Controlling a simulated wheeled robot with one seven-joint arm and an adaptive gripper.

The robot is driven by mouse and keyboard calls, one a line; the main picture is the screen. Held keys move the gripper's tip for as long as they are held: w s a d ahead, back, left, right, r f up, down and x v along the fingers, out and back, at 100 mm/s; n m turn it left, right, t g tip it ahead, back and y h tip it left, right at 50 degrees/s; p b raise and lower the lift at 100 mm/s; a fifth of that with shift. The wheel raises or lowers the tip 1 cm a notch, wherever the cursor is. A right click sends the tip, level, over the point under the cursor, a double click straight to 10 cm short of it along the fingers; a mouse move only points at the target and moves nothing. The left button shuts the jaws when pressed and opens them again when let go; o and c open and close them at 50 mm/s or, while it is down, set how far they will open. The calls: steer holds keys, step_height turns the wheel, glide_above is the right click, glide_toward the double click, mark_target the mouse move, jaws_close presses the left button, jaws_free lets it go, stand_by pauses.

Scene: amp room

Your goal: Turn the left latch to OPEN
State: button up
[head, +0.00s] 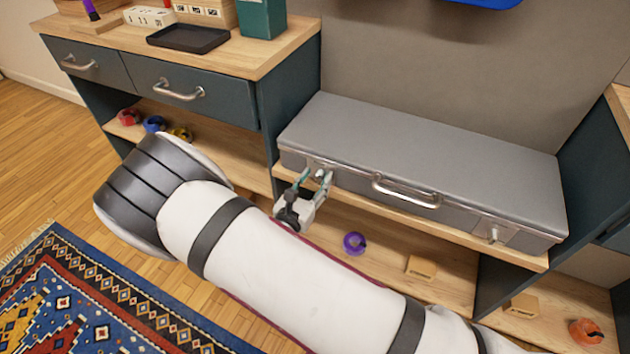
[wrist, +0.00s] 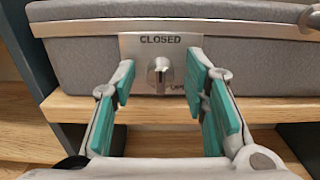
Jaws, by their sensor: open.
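A closed grey case (head: 420,150) lies on a wooden shelf between two dark cabinets. Its left latch (wrist: 158,75) is a metal knob on a silver plate (wrist: 134,48) marked CLOSED above it, with a partly hidden word at its lower right. The knob's bar stands upright, towards CLOSED. My gripper (head: 311,183) is at the left end of the case front. In the wrist view my gripper (wrist: 162,95) has its teal pads apart, with the knob between and beyond them; I cannot tell whether they touch it. The right latch (head: 493,234) is near the case's right end.
The case handle (head: 406,191) sticks out right of my gripper. A wooden shelf edge (wrist: 70,107) runs just below the case. A lower shelf holds a purple roll (head: 354,243) and a wooden block (head: 421,268). The left cabinet (head: 220,98) stands close by.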

jaws_close()
steer(key=shift+m, duration=0.3)
steer(key=m, duration=0.4)
steer(key=shift+d+p, duration=0.1)
steer(key=shift+p, duration=0.25)
steer(key=m, duration=0.4)
steer(key=shift+f+m, duration=0.1)
steer(key=shift+m, duration=0.3)
steer(key=m, duration=0.4)
steer(key=shift+s+d+m, duration=0.1)
steer(key=shift+m, duration=0.2)
steer(key=shift+f+m+b, duration=0.15)
steer(key=shift+m+b, duration=0.4)
steer(key=shift+m, duration=1.35)
